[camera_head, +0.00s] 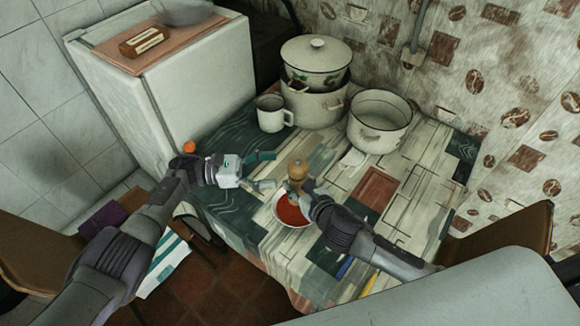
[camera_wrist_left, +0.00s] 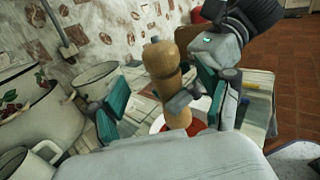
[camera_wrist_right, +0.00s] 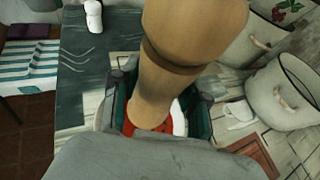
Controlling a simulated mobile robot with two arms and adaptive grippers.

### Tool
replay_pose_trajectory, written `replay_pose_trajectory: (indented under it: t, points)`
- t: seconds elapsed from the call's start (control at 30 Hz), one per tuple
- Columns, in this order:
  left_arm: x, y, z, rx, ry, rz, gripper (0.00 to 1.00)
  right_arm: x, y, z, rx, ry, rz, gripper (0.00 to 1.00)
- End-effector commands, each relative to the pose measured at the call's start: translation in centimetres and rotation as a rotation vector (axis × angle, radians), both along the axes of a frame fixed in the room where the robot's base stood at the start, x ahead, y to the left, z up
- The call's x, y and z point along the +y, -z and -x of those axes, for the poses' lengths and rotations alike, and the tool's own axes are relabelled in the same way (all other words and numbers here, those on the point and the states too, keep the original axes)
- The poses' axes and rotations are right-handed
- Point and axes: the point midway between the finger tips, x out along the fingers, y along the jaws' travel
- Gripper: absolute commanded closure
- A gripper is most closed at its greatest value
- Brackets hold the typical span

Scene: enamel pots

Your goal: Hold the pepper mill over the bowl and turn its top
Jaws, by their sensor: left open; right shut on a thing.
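The wooden pepper mill (camera_head: 297,171) stands upright above the bowl (camera_head: 279,217), which is white with red contents. My right gripper (camera_head: 296,189) is shut around the mill's lower body. In the right wrist view the mill (camera_wrist_right: 185,50) fills the upper middle, with the red contents (camera_wrist_right: 146,133) below it. My left gripper (camera_head: 270,170) is open to the left of the mill, its fingers apart. In the left wrist view the mill (camera_wrist_left: 165,80) shows beyond the open left fingers (camera_wrist_left: 125,110), and the bowl is partly hidden.
A lidded pot (camera_head: 316,62) stands on another pot at the back. A mug (camera_head: 271,113) and an open white pot (camera_head: 379,122) stand nearby. An orange round thing (camera_head: 189,147) is at the table's left edge.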

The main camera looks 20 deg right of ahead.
Motion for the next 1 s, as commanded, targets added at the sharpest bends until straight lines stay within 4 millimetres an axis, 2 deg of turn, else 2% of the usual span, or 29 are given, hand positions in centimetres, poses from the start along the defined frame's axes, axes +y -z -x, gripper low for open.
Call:
replay_pose_trajectory:
  t: [0.1,0.33,0.77,1.0]
  points:
    - [2.3,0.1,-0.6,0.001,-0.004,-0.002,0.22,0.0,-0.1,0.0,-0.002,0.000,0.000,0.97]
    - [4.5,0.0,-1.0,0.000,-0.001,-0.001,0.22,0.0,-0.1,0.0,-0.002,0.000,0.000,0.97]
    - [4.6,0.3,-1.0,0.001,-0.006,-0.002,0.22,0.0,-0.1,0.0,-0.002,0.000,0.000,0.97]
    - [3.4,2.7,0.2,-0.005,-0.099,-0.033,0.22,0.0,-0.1,0.0,-0.002,0.000,0.000,0.97]
